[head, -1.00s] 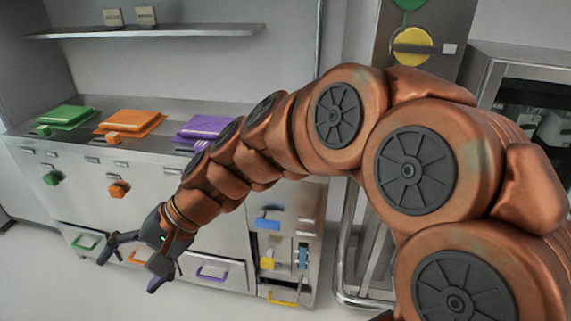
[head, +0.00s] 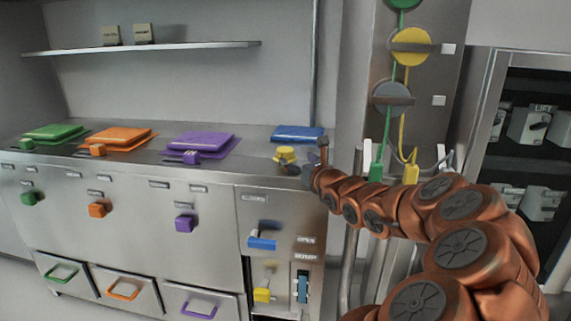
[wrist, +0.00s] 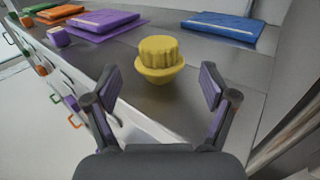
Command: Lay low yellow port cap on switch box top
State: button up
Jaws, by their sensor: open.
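A yellow cap (head: 285,154), lobed and two-tiered, stands on the metal top at the counter's right end, above the panel with the blue handle. In the wrist view the yellow cap (wrist: 160,60) is upright, ahead of my gripper (wrist: 160,85) and centred between its fingers. The fingers are spread wide, with visible gaps to the cap on both sides. In the head view my gripper (head: 305,158) is at the counter's right edge, right beside the cap, and partly hidden by my arm. The switch box front (head: 278,212) is below this top.
A blue flat block (head: 298,133) lies behind the cap. Purple (head: 202,145), orange (head: 116,138) and green (head: 55,132) blocks lie leftward. A yellow knob (head: 262,295) is low on the front. Green and yellow cables hang on a column (head: 370,95) at right.

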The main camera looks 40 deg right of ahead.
aim_at(289, 153)
jog(key=shift+x, duration=1.1)
jog(key=shift+r+x, duration=0.15)
jog(key=shift+x, duration=1.15)
jog(key=shift+r+x, duration=0.1)
jog(key=shift+x, duration=1.25)
jog(key=shift+a, duration=0.1)
jog(key=c, duration=1.4)
